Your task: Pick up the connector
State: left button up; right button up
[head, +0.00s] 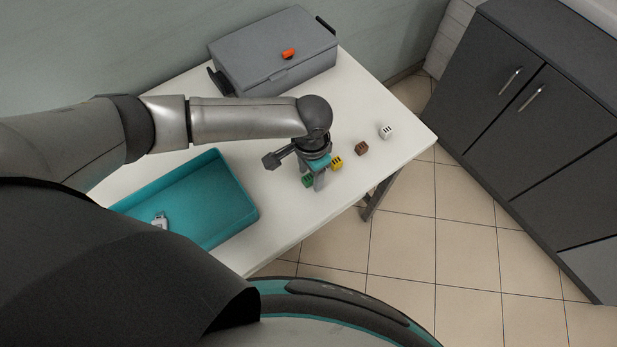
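Several small block-shaped connectors stand in a slanting row on the white table: a green connector (307,181), a yellow connector (337,163), a brown connector (361,148) and a white connector (387,132). My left gripper (312,178) points down at the green connector, with its fingers apart and close around it. The gripper partly hides the green connector, and I cannot tell whether the fingers touch it. An orange-red connector (288,54) lies on the lid of the grey case. A pale grey-white piece (160,221) lies in the teal tray. My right gripper is not in view.
The teal tray (232,187) stands on the left part of the white table (295,213). The closed grey case (275,45) stands at the back by the wall. Dark cabinets (520,100) are at the right, across tiled floor.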

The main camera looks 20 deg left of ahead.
pick_arm(q)
grip_shut()
jog(key=shift+r, duration=0.15)
dwell(0.4)
